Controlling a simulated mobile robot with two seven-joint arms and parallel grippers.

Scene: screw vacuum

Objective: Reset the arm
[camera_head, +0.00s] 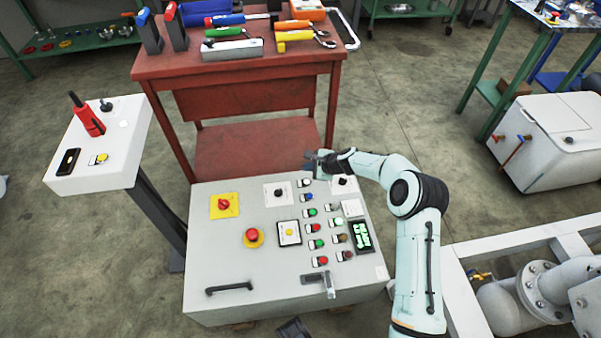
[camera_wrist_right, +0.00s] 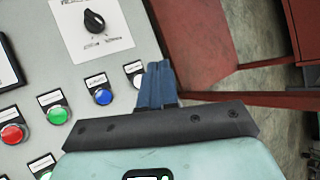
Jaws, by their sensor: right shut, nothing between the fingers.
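My right arm reaches in from the right in the head view. Its gripper (camera_head: 312,164) is above the top right part of the grey control panel (camera_head: 215,275). In the right wrist view the two blue fingers (camera_wrist_right: 157,86) are together with nothing between them. They overlap the view of the panel's edge next to a white button (camera_wrist_right: 134,70); I cannot tell whether they touch it. A blue button (camera_wrist_right: 103,97) and a black rotary knob (camera_wrist_right: 94,20) are close by. My left gripper is not in view.
A red table (camera_head: 150,66) with tools stands behind the panel. A white pedestal box (camera_head: 125,140) is on the left. White framing with grey pipes (camera_head: 505,305) is at the lower right. Open floor (camera_head: 420,95) lies behind my right arm.

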